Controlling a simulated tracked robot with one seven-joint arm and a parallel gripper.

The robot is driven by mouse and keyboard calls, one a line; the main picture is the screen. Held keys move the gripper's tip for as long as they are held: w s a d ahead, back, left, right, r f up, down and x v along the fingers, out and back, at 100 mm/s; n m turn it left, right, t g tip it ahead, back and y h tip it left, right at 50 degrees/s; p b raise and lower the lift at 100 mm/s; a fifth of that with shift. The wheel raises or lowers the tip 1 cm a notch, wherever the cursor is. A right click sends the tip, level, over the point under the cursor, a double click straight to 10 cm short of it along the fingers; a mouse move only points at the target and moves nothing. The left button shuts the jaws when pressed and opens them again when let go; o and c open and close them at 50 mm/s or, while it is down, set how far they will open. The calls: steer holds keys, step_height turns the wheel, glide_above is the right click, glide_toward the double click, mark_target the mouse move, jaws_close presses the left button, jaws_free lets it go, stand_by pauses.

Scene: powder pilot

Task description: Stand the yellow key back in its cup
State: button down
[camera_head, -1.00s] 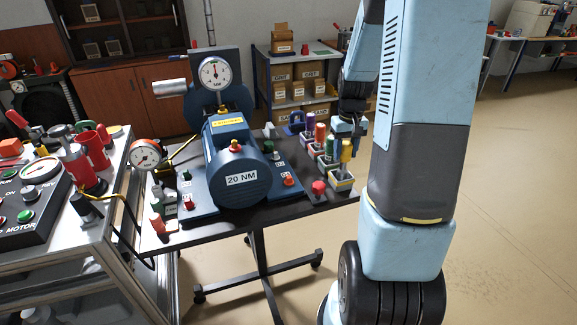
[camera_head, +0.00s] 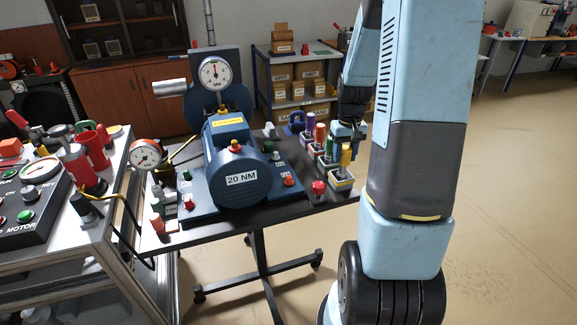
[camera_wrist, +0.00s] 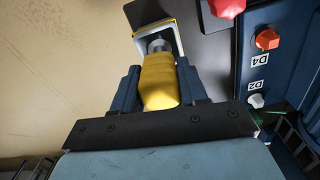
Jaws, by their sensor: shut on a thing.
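The yellow key (camera_wrist: 160,84) has a thick yellow handle and a grey metal shank. It stands roughly upright in the head view (camera_head: 346,154). My gripper (camera_wrist: 158,78) is shut on the handle, one dark blue finger on each side; the gripper also shows in the head view (camera_head: 347,133). The yellow-rimmed cup (camera_wrist: 174,24) is right at the shank's end, and it stands at the table's right edge in the head view (camera_head: 342,184). The shank's end is at the cup's mouth; how deep it reaches inside cannot be told.
Other cups with coloured keys, including a red one (camera_head: 320,132), stand in a row behind. A red knob (camera_head: 318,187) is just left of the cup. Open floor lies right of the table.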

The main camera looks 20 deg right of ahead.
steer(key=shift+f, duration=0.6)
steer(key=c, duration=0.5)
jaws_free()
step_height(320, 180, up, 14)
steer(key=s+a+r+t, duration=0.1)
steer(key=s+a+r, duration=0.3)
steer(key=s+a, duration=0.1)
steer(key=s+a+r+n+t, duration=0.1)
steer(key=s+a+r+t, duration=0.1)
steer(key=s+a+r, duration=0.2)
steer(key=s+a+r+t, duration=0.2)
steer(key=s+a+r, duration=0.2)
steer(key=s+a, duration=0.3)
steer(key=shift+s+a+n, duration=0.15)
steer(key=shift+s+a, duration=0.05)
steer(key=shift+s, duration=0.3)
steer(key=shift+s+a+n, duration=0.15)
steer(key=shift+s, duration=0.3)
steer(key=shift+s+a+t, duration=0.25)
steer(key=shift+s+t, duration=0.05)
steer(key=shift+s, duration=0.25)
steer(key=shift+c, duration=0.2)
